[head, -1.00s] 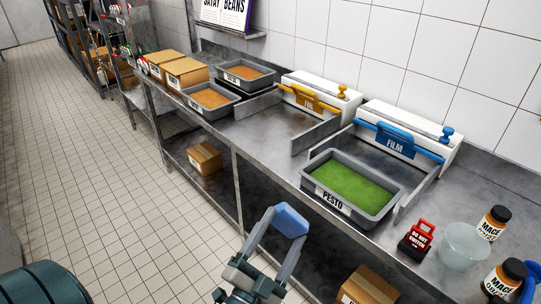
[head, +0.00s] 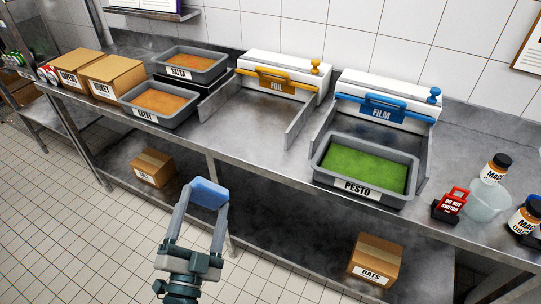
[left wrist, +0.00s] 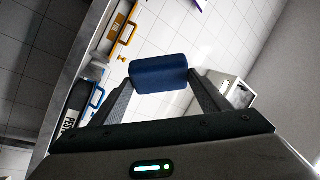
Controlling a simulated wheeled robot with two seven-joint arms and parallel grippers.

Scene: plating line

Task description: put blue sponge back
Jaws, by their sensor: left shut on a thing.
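The blue sponge (head: 209,193) is a small rounded block held between the fingertips of my left gripper (head: 207,198). My left gripper is shut on it, in front of the counter's front edge and over the tiled floor. The left wrist view shows the blue sponge (left wrist: 159,73) across the two fingers, with wall tiles behind it. My right gripper is not in view.
The steel counter (head: 262,158) holds a pesto tray (head: 318,172), a film dispenser (head: 385,92), a foil dispenser (head: 285,68), salsa and satay trays and boxes.

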